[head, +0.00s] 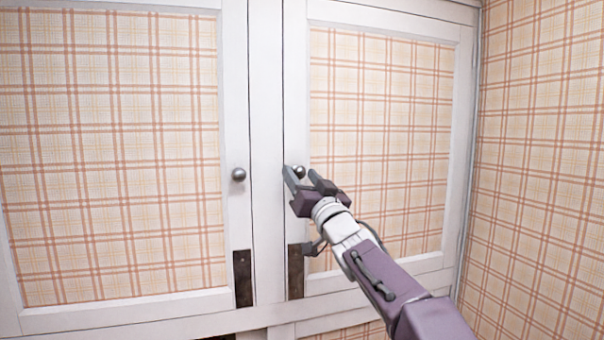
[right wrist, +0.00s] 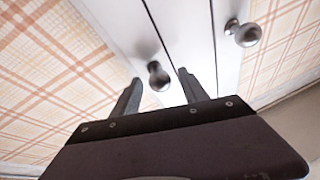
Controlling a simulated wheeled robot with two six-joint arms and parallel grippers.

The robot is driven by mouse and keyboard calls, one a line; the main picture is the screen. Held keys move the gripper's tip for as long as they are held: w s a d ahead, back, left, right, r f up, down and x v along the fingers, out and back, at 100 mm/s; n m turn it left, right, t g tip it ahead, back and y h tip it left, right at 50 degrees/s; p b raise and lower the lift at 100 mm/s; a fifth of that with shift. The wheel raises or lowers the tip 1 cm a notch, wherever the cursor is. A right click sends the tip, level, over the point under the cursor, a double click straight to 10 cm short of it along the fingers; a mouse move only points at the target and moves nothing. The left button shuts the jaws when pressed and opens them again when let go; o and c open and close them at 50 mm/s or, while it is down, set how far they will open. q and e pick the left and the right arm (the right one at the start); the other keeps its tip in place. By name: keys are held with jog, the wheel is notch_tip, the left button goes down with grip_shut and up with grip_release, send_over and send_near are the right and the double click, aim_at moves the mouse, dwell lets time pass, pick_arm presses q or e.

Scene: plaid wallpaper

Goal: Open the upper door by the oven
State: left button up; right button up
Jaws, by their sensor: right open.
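Two white-framed upper doors with plaid panels fill the head view, the left door (head: 120,150) and the right door (head: 385,120). Both look shut. The right door's round metal knob (head: 299,171) is at its left edge. My right gripper (head: 302,175) is at this knob with its fingers apart. In the right wrist view the knob (right wrist: 158,76) shows between the two open fingertips, with gaps on both sides. The left door's knob (head: 238,174) is free, and it also shows in the right wrist view (right wrist: 243,33). My left gripper is not in view.
Dark metal plates (head: 243,278) sit low on the door frames near the middle. A plaid wall (head: 545,170) stands close at the right. A white rail (head: 150,315) runs below the doors. The space before the left door is clear.

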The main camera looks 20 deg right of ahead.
grip_shut()
jog(key=shift+f, duration=0.1)
dwell(1.2)
